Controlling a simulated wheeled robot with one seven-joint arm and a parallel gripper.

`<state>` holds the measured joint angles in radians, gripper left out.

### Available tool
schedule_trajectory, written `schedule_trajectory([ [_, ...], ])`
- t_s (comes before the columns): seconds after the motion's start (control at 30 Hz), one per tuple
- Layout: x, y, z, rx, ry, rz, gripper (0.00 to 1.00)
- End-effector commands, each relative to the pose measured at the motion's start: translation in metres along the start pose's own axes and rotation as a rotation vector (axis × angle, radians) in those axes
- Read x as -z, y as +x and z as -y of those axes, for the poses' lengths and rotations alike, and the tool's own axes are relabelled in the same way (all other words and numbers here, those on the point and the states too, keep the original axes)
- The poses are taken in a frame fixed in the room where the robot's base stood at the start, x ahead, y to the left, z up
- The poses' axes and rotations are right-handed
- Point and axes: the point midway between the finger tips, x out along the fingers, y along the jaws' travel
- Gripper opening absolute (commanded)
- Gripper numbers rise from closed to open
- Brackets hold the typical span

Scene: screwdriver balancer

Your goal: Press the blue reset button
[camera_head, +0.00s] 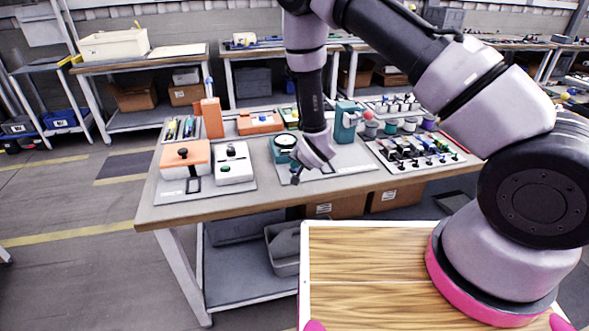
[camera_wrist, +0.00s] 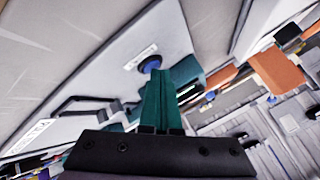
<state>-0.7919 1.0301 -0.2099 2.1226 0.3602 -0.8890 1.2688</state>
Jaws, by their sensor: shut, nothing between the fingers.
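The blue reset button (camera_wrist: 150,64) shows in the wrist view as a small blue round cap with a dark rim, on a pale panel (camera_wrist: 95,75) beside a white label. My gripper (camera_wrist: 163,73) is shut and empty, its green fingers together. In the picture their tips lie just below and right of the button; I cannot tell whether they touch it. In the head view my gripper (camera_head: 296,178) is low over the middle of the workbench, in front of a teal device with a round dial (camera_head: 285,142). I cannot make out the button there.
A teal upright unit (camera_head: 345,122) with a red knob stands right of my gripper. Orange and white boxes with black knobs (camera_head: 186,157) stand at left. A tray of small fittings (camera_head: 418,148) lies at right on the workbench (camera_head: 210,211).

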Motion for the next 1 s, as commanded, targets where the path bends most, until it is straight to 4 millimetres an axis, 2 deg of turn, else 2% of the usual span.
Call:
schedule_trajectory([
  [1.0,0.012,-0.017,0.013,0.001,0.0,0.0,0.0],
])
